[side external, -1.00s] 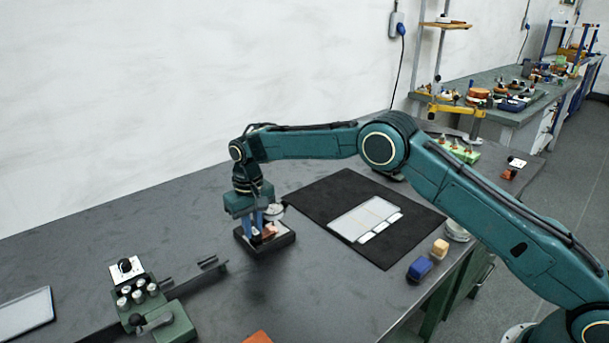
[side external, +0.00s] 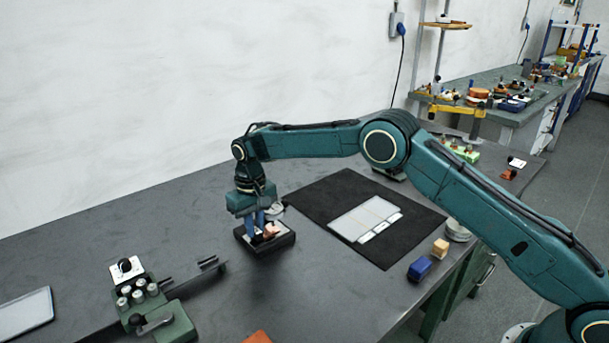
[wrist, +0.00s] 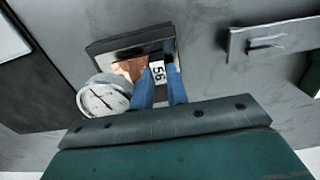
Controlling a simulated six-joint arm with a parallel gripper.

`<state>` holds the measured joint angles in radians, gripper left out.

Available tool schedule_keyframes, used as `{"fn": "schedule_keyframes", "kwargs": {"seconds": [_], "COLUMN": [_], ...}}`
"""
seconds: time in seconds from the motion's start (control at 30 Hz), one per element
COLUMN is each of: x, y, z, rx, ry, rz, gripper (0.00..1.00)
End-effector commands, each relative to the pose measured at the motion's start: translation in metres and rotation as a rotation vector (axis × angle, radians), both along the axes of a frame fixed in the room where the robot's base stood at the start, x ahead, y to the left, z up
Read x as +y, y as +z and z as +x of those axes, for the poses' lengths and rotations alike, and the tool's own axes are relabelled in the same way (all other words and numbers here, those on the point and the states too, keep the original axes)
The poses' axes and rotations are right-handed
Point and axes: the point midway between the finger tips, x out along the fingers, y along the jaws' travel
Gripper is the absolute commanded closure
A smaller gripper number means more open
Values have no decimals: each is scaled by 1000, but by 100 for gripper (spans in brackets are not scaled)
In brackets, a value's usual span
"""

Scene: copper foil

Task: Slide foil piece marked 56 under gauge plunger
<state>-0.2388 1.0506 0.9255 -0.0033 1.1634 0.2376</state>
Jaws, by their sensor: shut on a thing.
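The copper foil piece (side external: 271,230) is at the dark-rimmed gauge base (side external: 268,248). In the wrist view, the copper foil (wrist: 131,68) carries a white tag reading 56 (wrist: 158,72). My gripper (side external: 258,229) points down over the base, its blue fingers shut on the foil by the tag; they also show in the wrist view (wrist: 163,76). The gauge's round white dial (wrist: 104,97) stands beside the fingers and partly covers the foil. It shows in the side view (side external: 276,209) just behind my gripper. The plunger tip is hidden, so I cannot tell whether foil lies under it.
A black mat (side external: 320,197) with a white card (side external: 366,218) lies right of the gauge. A blue block (side external: 420,268) and a tan block (side external: 440,248) sit near the bench edge. A green fixture with knobs (side external: 140,296) stands front left.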

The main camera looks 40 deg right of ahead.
Motion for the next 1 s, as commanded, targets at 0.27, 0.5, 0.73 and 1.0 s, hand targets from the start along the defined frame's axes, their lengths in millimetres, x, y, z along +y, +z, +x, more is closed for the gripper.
{"fn": "schedule_keyframes", "kwargs": {"seconds": [0.27,0.5,0.73,1.0], "x": [-4,-6,-6,-6], "y": [0,2,10,19], "z": [0,0,1,2], "rx": [3,3,1,-2], "ry": [-10,-13,-15,-15], "rz": [-3,-3,-3,-2], "gripper": [77,77,77,77]}}
